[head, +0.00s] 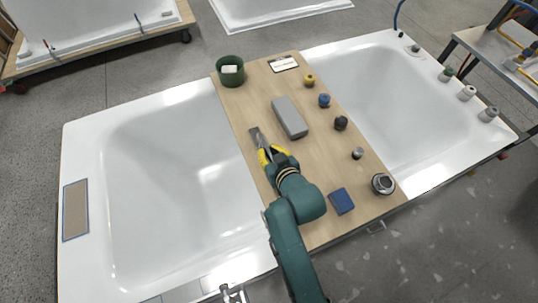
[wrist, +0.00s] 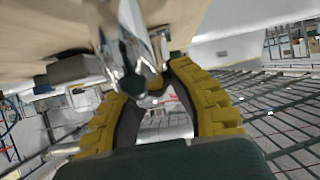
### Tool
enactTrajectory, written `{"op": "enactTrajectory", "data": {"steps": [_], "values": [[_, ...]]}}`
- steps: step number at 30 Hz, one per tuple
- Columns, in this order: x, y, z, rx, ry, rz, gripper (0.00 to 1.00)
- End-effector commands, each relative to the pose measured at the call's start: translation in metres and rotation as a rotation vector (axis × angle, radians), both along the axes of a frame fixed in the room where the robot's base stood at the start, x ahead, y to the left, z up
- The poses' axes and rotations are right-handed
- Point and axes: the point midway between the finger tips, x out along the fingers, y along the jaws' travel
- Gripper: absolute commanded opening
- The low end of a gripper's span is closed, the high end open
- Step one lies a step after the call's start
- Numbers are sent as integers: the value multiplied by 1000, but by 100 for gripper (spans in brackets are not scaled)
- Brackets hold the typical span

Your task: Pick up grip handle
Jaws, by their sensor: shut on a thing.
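My gripper (head: 266,155), with yellow fingers, is over the left edge of the wooden board. In the wrist view its ribbed fingers (wrist: 153,82) curve around a shiny chrome piece, which I take for the grip handle (wrist: 133,45). The gripper is shut on it. In the head view a slim grey part of this handle (head: 257,138) sticks out beyond the fingertips, away from my arm. The rest is hidden by the fingers. I cannot tell whether it touches the board.
The board (head: 325,165) lies across two white tub shells, one left (head: 135,170) and one right (head: 440,155). It carries a grey block (head: 290,117), a green pot (head: 230,71), a blue block (head: 341,201), a round metal fitting (head: 383,184) and several small knobs. The left tub is empty.

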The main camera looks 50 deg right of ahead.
Motion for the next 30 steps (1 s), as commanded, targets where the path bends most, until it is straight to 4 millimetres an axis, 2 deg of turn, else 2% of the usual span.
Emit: {"op": "enactTrajectory", "data": {"steps": [5, 12, 15, 18, 30], "values": [[0, 0, 10, 0, 0, 0, 0], [1, 0, 67, -2, -4, 0, 0], [1, 0, 87, -2, -4, 0, 0], [0, 0, 97, -1, -2, 0, 0], [0, 0, 101, 0, -1, 0, 0]]}}
